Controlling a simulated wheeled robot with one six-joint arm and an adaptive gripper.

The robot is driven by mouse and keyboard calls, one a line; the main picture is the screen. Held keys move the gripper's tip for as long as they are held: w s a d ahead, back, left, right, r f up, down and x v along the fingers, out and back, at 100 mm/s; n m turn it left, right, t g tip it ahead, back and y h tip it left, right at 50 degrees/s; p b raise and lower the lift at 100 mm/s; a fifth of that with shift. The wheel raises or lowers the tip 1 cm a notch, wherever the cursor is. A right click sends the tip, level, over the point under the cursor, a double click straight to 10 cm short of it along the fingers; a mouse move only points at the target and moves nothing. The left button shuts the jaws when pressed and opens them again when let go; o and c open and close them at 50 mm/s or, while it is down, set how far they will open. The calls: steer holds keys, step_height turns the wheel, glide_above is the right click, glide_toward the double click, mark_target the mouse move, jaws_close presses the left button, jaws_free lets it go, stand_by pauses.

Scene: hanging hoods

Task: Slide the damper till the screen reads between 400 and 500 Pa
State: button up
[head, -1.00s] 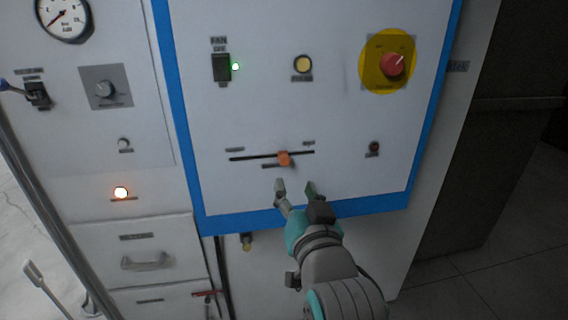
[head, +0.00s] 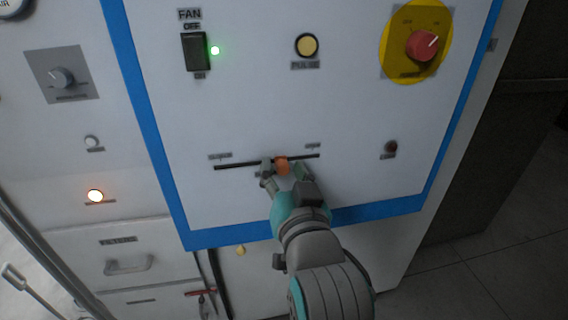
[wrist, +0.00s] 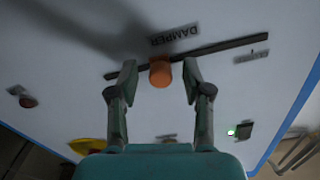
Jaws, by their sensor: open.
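The damper is an orange knob (head: 282,165) on a dark horizontal slot (head: 238,165) in the white panel, right of the slot's middle in the head view. In the wrist view the knob (wrist: 160,73) sits between my gripper's fingertips, beside the DAMPER label (wrist: 174,36). My gripper (head: 284,170) is open, with one finger on each side of the knob (wrist: 158,80). Small gaps show between the knob and the fingers in the wrist view. No pressure screen shows in either view.
The blue-edged panel also carries a fan switch (head: 195,52) with a lit green lamp (head: 214,50), a yellow pulse button (head: 306,45), a red knob on a yellow disc (head: 422,45) and a small dark red button (head: 391,147). A drawer (head: 128,262) is at lower left.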

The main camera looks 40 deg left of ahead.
jaws_close()
steer(key=shift+w+d, duration=0.35)
steer(key=shift+w, duration=0.05)
jaws_free()
steer(key=shift+s, duration=0.1)
steer(key=v, duration=0.7)
steer(key=shift+d, duration=0.15)
steer(key=shift+s, duration=0.1)
stand_by(0.3)
